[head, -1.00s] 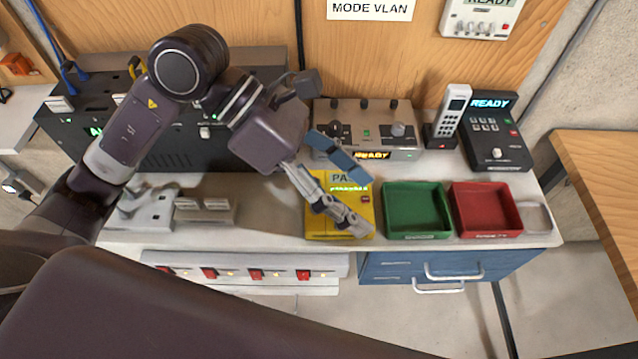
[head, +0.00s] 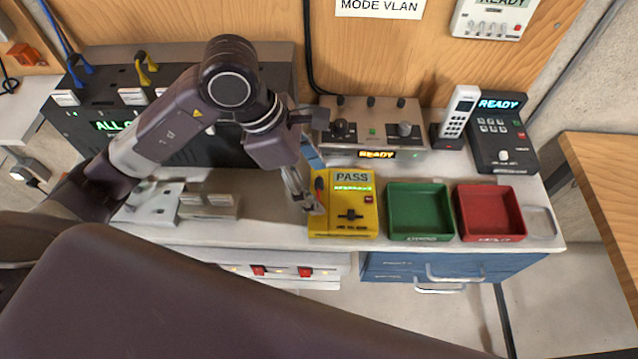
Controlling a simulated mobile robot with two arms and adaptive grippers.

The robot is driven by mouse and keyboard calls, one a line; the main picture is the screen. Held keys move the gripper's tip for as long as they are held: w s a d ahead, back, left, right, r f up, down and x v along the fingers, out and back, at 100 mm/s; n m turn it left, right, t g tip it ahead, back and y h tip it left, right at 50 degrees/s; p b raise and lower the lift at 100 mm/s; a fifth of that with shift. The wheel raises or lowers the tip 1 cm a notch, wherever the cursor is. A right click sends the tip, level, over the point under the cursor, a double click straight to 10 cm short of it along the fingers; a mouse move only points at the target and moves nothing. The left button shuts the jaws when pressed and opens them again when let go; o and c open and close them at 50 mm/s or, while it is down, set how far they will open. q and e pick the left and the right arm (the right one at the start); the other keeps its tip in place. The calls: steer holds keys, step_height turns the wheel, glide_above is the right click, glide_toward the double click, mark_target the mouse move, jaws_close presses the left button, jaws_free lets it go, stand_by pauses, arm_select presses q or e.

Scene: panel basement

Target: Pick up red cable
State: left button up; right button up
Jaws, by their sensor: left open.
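I cannot make out a red cable anywhere in the head view. My left gripper (head: 313,200) is open, its fingers pointing down at the left edge of the yellow tester (head: 345,228). The tester's screen reads PASS, and a dark plug-like shape shows on its lower front. I cannot tell whether the fingers touch the tester; they hide part of its left side. My right gripper is not in view.
A green tray (head: 420,236) and a red tray (head: 492,238) stand right of the tester. A grey control box (head: 345,110) stands behind it. A black rack unit (head: 270,85) with blue (head: 75,70) and yellow (head: 146,66) cables is at the left.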

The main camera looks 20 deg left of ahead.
mark_target(317, 182)
arm_select(q)
steer(key=shift+d+f, duration=0.3)
steer(key=shift+f, duration=0.3)
steer(key=shift+c, duration=0.7)
steer(key=c, duration=1.1)
steer(key=shift+o, duration=0.2)
steer(key=shift+w+r, duration=0.1)
steer(key=shift+r, duration=0.1)
step_height(317, 182, up, 20)
steer(key=b, duration=0.2)
steer(key=shift+f, duration=0.15)
